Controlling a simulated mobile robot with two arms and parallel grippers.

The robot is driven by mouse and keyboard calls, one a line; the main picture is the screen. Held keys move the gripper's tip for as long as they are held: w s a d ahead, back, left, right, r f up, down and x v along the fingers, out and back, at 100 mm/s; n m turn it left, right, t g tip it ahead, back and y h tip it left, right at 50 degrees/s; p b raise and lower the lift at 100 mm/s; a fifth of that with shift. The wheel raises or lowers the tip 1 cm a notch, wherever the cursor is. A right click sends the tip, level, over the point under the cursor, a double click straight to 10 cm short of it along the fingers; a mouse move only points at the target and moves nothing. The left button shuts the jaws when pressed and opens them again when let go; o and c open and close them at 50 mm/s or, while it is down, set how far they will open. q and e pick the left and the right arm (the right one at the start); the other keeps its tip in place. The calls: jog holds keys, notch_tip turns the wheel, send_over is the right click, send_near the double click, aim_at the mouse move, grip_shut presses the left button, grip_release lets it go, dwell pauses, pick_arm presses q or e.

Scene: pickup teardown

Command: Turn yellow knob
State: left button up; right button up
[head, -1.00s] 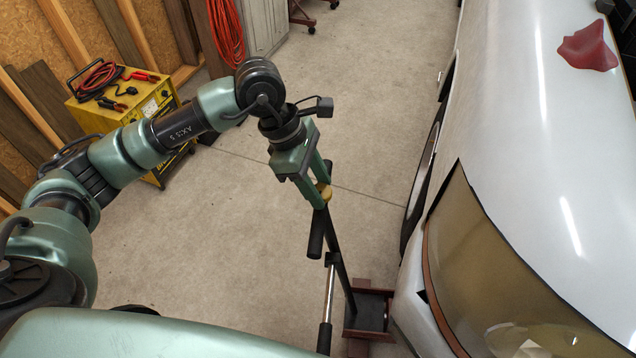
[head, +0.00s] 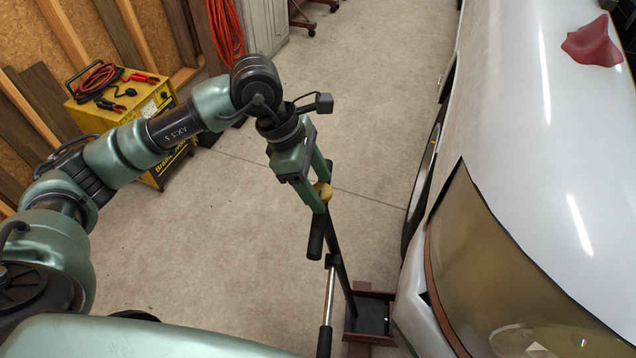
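My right gripper is not in view.
A white vehicle (head: 530,120) with a red cloth (head: 591,43) on it fills the right side. A dark red-brown base (head: 370,316) stands at the stand's foot. A yellow machine (head: 165,100) with cables stands at the left wall. The concrete floor between is clear.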

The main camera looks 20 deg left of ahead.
pick_arm(q)
jog(key=b+v, duration=0.1)
jog(key=v, duration=0.6)
jog(key=shift+r, duration=0.4)
jog(key=shift+a, duration=0.1)
